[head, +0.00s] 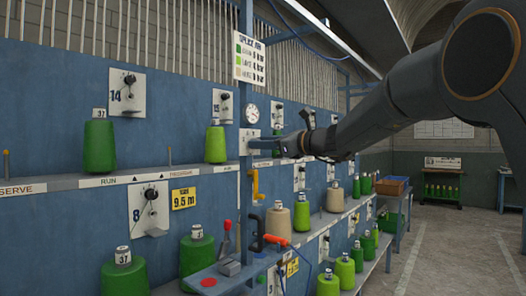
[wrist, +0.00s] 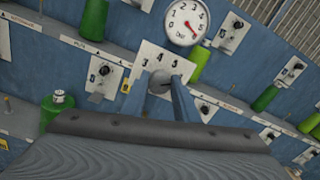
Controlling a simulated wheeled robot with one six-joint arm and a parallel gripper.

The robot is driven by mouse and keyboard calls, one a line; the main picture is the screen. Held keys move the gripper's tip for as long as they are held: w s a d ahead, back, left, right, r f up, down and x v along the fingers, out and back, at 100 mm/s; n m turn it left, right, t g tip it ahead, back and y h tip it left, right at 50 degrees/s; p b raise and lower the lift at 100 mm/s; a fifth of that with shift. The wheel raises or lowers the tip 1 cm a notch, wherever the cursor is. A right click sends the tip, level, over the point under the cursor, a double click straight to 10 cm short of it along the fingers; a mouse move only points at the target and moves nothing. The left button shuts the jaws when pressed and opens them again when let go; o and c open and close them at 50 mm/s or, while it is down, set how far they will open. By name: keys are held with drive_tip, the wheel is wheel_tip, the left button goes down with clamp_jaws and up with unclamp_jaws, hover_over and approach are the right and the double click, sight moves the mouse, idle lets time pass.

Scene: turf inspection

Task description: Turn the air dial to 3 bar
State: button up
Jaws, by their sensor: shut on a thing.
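The air dial's pale plate (wrist: 146,58) shows in the wrist view with the numbers 3, 4 and 5 around a round grey knob (wrist: 160,82). My gripper (wrist: 160,92) is shut on the knob, one blue-grey finger on each side. The knob's pointer setting is too small to read. A round white pressure gauge (wrist: 186,22) is just above the plate; its red needle appears to point to the lower right, but I cannot read its value. In the head view my gripper (head: 268,146) reaches from the right to the plate (head: 249,139), below the gauge (head: 252,113), hiding the knob.
A splice air sign (head: 250,59) with coloured rows hangs above the gauge. Green cones (head: 99,146) and tan cones (head: 278,223) stand along the shelves. A yellow crank (head: 256,186) and a red-handled tool (head: 276,240) are below my gripper. The aisle floor (head: 455,250) is clear at right.

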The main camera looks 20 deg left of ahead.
drive_tip(key=shift+f+n+b, duration=0.15)
drive_tip(key=shift+n+b, duration=4.05)
drive_tip(key=shift+b, duration=1)
drive_tip(key=shift+f+n+b, duration=0.2)
drive_tip(key=shift+n+b, duration=4)
drive_tip(key=shift+b, duration=1)
drive_tip(key=shift+f+n+b, duration=0.15)
drive_tip(key=shift+n+b, duration=4.05)
drive_tip(key=shift+b, duration=1)
drive_tip(key=o, duration=1.1)
drive_tip(key=shift+c, duration=0.2)
drive_tip(key=shift+r, duration=0.1)
